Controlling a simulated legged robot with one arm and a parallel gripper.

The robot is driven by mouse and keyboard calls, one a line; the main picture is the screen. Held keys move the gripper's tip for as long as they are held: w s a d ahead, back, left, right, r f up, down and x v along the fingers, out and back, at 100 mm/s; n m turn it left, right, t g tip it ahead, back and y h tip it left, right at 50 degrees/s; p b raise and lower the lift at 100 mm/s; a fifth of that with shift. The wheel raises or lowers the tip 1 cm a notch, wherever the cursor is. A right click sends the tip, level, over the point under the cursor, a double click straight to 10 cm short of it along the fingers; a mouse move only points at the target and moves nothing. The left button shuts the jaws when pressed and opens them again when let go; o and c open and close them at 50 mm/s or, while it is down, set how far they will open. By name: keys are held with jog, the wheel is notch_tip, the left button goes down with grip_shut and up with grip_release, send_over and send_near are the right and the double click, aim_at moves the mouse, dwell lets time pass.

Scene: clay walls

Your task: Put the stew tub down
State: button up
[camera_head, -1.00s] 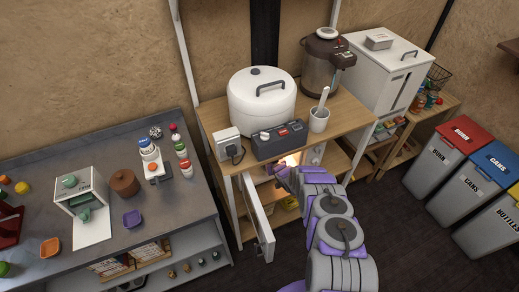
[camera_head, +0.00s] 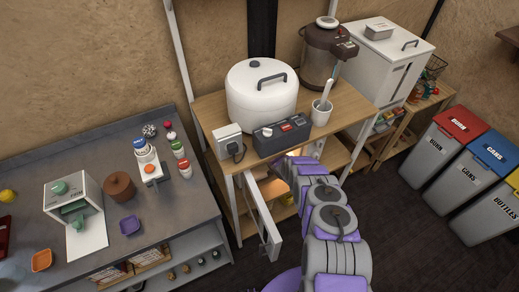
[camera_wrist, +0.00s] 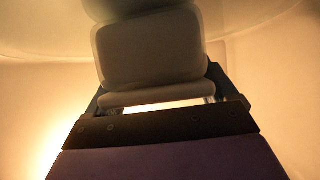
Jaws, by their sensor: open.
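My gripper (camera_head: 287,164) is at the far end of my arm, at the lit compartment under the wooden counter, and its fingertips are mostly hidden in the head view. In the wrist view my gripper (camera_wrist: 155,105) is seen from very close against a warm, bright glow. A pale rounded block shows in front of it; I cannot tell whether this is the jaw or a tub. I cannot clearly pick out the stew tub in either view. The compartment's white door (camera_head: 262,218) hangs open left of my arm.
A white rice cooker (camera_head: 262,98), a dark control box (camera_head: 282,137) and a cup (camera_head: 321,112) crowd the counter (camera_head: 210,108) above my gripper. A grey worktop (camera_head: 165,235) with small items stands left. Bins (camera_head: 440,150) stand right. Dark floor is clear between.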

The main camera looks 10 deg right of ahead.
jog(key=shift+o, duration=1.1)
jog(key=shift+d, duration=0.9)
jog(key=shift+s+a+r, duration=0.15)
jog(key=shift+a+r, duration=0.05)
jog(key=shift+a, duration=0.25)
jog(key=shift+s+a+r+p, duration=0.15)
jog(key=shift+s+p, duration=0.1)
jog(key=shift+p, duration=0.1)
jog(key=shift+s+r, duration=0.15)
jog(key=shift+s, duration=0.2)
jog(key=s+d, duration=0.1)
jog(key=s+r+p, duration=0.1)
jog(key=s+d+r+p, duration=0.1)
jog(key=s, duration=0.1)
jog(key=shift+d+r, duration=0.15)
jog(key=shift+d, duration=0.15)
jog(key=shift+p+v, duration=0.5)
jog(key=shift+v, duration=2.25)
jog(key=shift+a, duration=0.35)
jog(key=shift+s, duration=0.1)
